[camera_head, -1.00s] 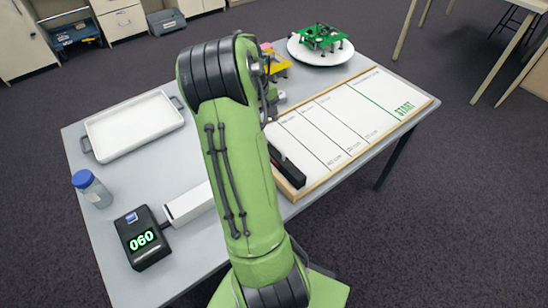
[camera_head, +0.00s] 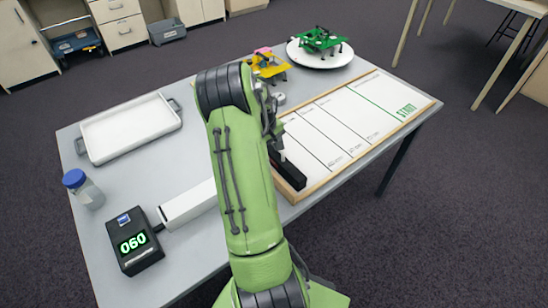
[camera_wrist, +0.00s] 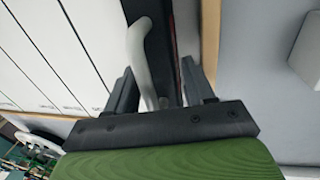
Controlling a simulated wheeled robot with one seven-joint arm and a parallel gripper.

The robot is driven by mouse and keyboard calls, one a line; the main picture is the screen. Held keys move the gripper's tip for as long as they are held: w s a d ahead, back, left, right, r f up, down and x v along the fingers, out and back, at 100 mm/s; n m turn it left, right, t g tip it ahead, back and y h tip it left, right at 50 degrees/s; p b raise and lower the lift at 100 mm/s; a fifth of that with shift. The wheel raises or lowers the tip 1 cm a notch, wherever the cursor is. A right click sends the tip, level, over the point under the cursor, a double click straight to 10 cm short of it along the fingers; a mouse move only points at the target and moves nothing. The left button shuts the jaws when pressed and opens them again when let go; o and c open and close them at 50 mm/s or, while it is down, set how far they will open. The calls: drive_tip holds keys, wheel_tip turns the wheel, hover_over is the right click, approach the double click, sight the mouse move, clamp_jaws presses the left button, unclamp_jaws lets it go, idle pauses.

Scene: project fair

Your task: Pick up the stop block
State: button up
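The stop block looks like the long black block (camera_head: 291,174) lying across the left end of the wooden-framed track board. In the wrist view the black block (camera_wrist: 176,50) runs up from between my gripper's fingers, with a bent grey handle (camera_wrist: 138,45) on it. My gripper (camera_wrist: 160,90) is open, with its two dark fingers on either side of the handle and block. A gap shows between the handle and the right finger. In the head view my green arm hides most of my gripper and part of the block.
The track board (camera_head: 345,115) has a START zone at its far right. A white tray (camera_head: 128,128), a blue-capped jar (camera_head: 84,189), a display reading 060 (camera_head: 134,241) and a white box (camera_head: 190,203) stand on the left. Yellow (camera_head: 268,66) and green (camera_head: 318,40) models stand at the back.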

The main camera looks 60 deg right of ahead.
drive_tip(key=shift+r, duration=0.1)
drive_tip(key=c, duration=0.8)
